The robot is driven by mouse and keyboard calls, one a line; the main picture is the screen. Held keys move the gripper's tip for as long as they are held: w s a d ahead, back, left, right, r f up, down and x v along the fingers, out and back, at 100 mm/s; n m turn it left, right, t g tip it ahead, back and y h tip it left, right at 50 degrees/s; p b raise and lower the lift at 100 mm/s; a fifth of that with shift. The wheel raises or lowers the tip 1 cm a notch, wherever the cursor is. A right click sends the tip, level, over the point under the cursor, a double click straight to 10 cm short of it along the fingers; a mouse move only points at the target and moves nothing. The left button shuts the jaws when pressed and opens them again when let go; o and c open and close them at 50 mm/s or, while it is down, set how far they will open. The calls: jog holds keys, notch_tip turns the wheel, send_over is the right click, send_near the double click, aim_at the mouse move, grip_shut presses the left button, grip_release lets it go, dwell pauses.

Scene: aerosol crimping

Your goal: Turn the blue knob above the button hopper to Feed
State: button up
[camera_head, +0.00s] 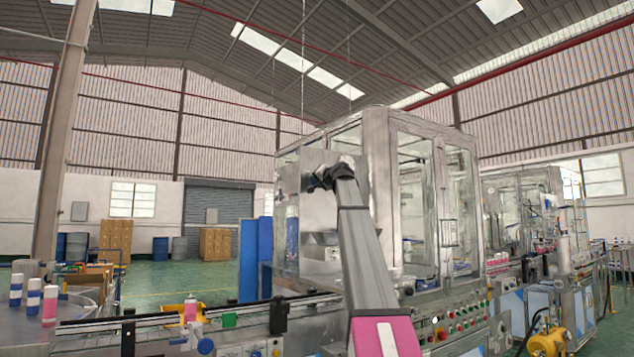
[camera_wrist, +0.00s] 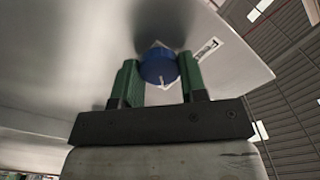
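The blue knob (camera_wrist: 158,66) sits on a grey metal panel (camera_wrist: 70,50) in the wrist view. A small white mark shows on the knob's face, near its lower edge in the picture. My gripper (camera_wrist: 159,76) has its two green fingers on either side of the knob, with no gap visible at either side. A pale label plate (camera_wrist: 207,47) with a dark slot shape lies to the right of the knob; its wording cannot be read. In the head view my gripper (camera_head: 318,181) is at the machine's left front, and I cannot make out the knob there.
The glazed machine cabinet (camera_head: 377,200) stands just behind and right of my arm. A conveyor (camera_head: 250,308) runs along the front, with bottles (camera_head: 34,296) on a round table at left. Panel buttons (camera_head: 440,334) are at lower right. Open floor lies at back left.

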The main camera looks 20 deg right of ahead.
jog(key=shift+n, duration=0.4)
jog(key=n, duration=1.7)
jog(key=shift+a, duration=0.15)
dwell(0.4)
jog(key=o, duration=0.9)
jog(key=shift+o, duration=0.2)
jog(key=shift+s, duration=0.15)
jog(key=v, duration=1)
jog(key=shift+s, duration=0.3)
